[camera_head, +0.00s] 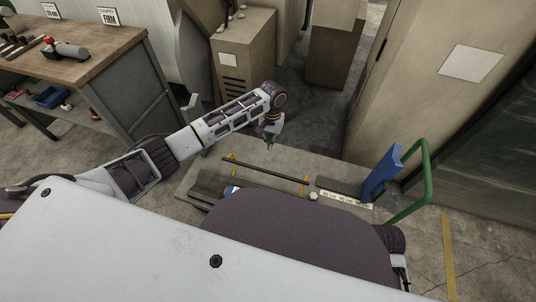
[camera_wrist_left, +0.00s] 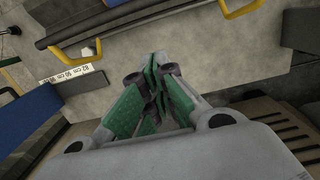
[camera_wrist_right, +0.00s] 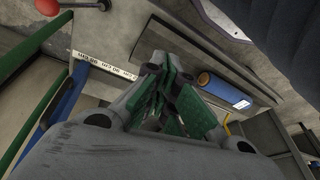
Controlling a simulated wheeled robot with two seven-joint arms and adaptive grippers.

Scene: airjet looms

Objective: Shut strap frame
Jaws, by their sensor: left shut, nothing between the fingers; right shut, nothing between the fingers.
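A dark bar frame with yellow end loops (camera_head: 268,172), which I take for the strap frame, lies over a grey platform (camera_head: 215,166). In the left wrist view a dark bar (camera_wrist_left: 140,18) with yellow loops crosses the top. My left gripper (camera_head: 269,143) is shut and empty, pointing down above the platform's far side, just beyond the bar and apart from it. My left fingers (camera_wrist_left: 158,75) are closed together in the left wrist view. My right gripper (camera_wrist_right: 168,90) is shut and empty above the platform, and hidden in the head view. My body hides the near part of the platform.
A blue upright piece (camera_head: 380,176) and a green rail (camera_head: 424,180) stand at the platform's right end, by a white measuring label (camera_head: 345,199). A blue roll (camera_wrist_right: 222,90) lies near my right gripper. Cabinets (camera_head: 243,60) stand behind; a workbench (camera_head: 85,55) is left.

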